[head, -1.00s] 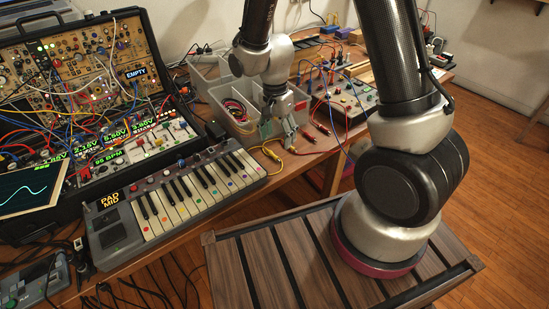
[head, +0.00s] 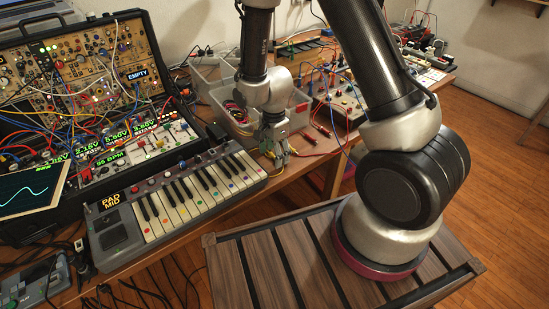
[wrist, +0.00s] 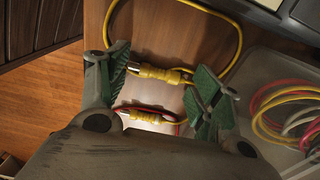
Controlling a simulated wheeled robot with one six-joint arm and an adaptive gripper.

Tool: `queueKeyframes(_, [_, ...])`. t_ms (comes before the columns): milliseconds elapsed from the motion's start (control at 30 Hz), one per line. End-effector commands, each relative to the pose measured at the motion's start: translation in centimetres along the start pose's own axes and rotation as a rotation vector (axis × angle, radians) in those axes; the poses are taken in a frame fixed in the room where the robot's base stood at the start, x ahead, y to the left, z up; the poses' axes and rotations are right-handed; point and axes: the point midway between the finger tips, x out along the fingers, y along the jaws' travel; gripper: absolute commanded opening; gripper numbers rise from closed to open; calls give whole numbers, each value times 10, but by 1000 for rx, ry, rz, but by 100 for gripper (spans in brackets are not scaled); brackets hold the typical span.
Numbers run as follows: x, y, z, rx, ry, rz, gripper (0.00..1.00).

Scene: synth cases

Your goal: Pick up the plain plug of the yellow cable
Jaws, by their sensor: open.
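My gripper (wrist: 161,66) is open, its two green-padded fingers apart. In the wrist view a yellow plug (wrist: 166,74) with a bare metal tip lies between the fingers, its tip towards the left finger. A yellow cable (wrist: 241,40) loops away from that side along the wood top. A second yellow plug-like piece (wrist: 150,116) with red strands around it lies closer to the palm; whether it belongs to the same cable I cannot tell. In the head view my gripper (head: 277,157) is low by the table's front edge and hides most of the cable.
A grey bin (head: 236,128) with coiled cables stands behind my gripper; its cables (wrist: 285,110) show at right in the wrist view. The keyboard (head: 180,190) is close on the left. Red plugs (head: 321,130) lie to the right. The table edge is near.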

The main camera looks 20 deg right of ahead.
Motion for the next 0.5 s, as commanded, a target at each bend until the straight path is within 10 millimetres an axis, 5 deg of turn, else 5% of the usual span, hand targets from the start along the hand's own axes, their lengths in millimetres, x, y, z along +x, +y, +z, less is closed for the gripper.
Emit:
queueKeyframes(100, [0, 0, 0, 0, 0, 0, 65])
queueKeyframes(300, [0, 0, 0, 0, 0, 0, 29])
queueKeyframes(500, [-1, 0, 0, -1, 0, 0, 27])
